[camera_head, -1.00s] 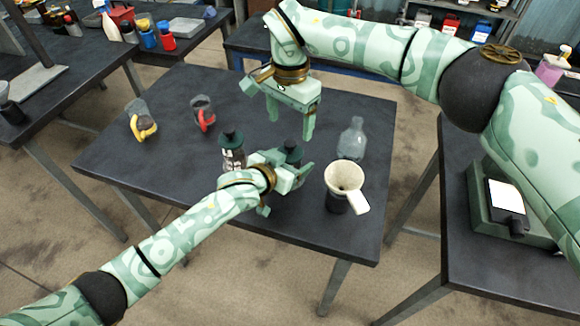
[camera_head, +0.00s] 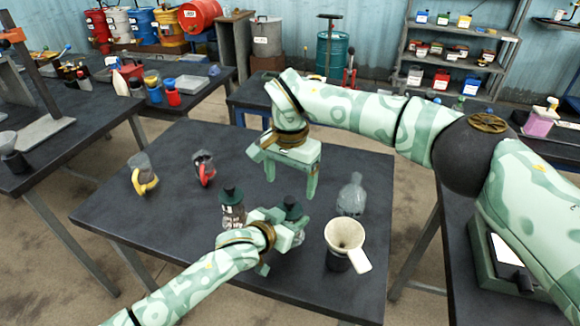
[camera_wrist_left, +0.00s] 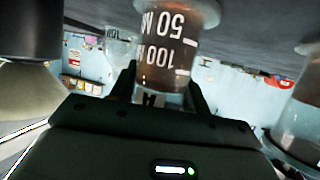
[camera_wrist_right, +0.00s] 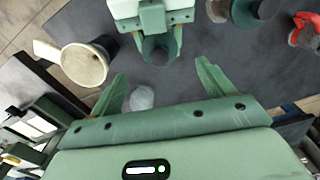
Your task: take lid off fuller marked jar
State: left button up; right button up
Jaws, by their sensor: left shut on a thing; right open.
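One marked jar with a dark green lid (camera_head: 290,208) is in my left gripper (camera_head: 284,240). Its body, with white volume marks and brownish contents, shows between the fingers in the left wrist view (camera_wrist_left: 168,50). Its lid shows in the right wrist view (camera_wrist_right: 157,48). The other marked jar (camera_head: 232,210) stands to its left, also lidded, and part of it shows at the right of the left wrist view (camera_wrist_left: 302,120). I cannot tell which is fuller. My right gripper (camera_head: 291,188) is open and empty, just behind the held jar.
A cream funnel (camera_head: 345,234) on a dark holder and a clear bottle (camera_head: 351,197) stand right of the held jar. A yellow-handled jug (camera_head: 141,172) and a red-handled jug (camera_head: 203,166) stand at the left. The table's front left is clear.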

aim_at(290, 199)
notch_tip(290, 199, down, 7)
jog(key=shift+r, duration=0.1)
jog(key=c, duration=1.2)
jog(key=shift+r, duration=0.1)
jog(key=c, duration=0.5)
jog(key=shift+r, duration=0.2)
grip_shut()
jog(key=shift+r, duration=0.9)
jog(key=shift+r, duration=0.1)
